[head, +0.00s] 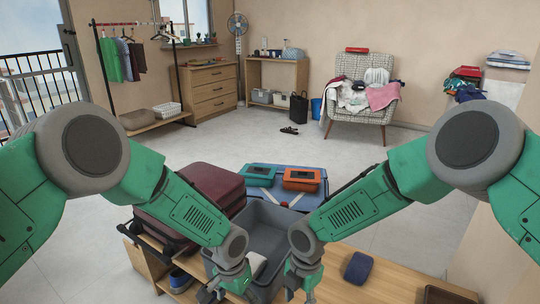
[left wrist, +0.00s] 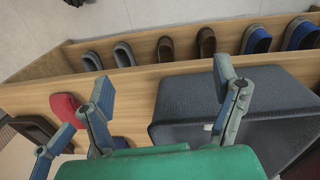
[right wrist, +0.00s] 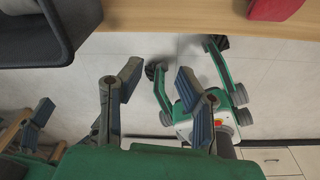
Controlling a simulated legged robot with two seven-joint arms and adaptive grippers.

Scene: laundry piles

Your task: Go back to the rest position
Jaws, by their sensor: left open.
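My left gripper (head: 226,288) is low in the head view, at the near edge of the grey bin (head: 254,218). In the left wrist view its two fingers (left wrist: 163,85) are spread apart with nothing between them. My right gripper (head: 300,286) is just right of the bin, above the wooden bench (head: 325,257). In the right wrist view its fingers (right wrist: 158,72) are apart and empty, with floor and part of my own base behind them. Both arms are bent, reaching inward and down. A small pale item (head: 257,264) shows in the bin beside the left gripper.
A maroon suitcase (head: 190,190) stands left of the bin. A blue case (head: 262,181) lies beyond it with a teal box and an orange box (head: 302,179). A dark blue pouch (head: 358,268) lies on the bench. Several shoes (left wrist: 165,49) sit on the lower shelf.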

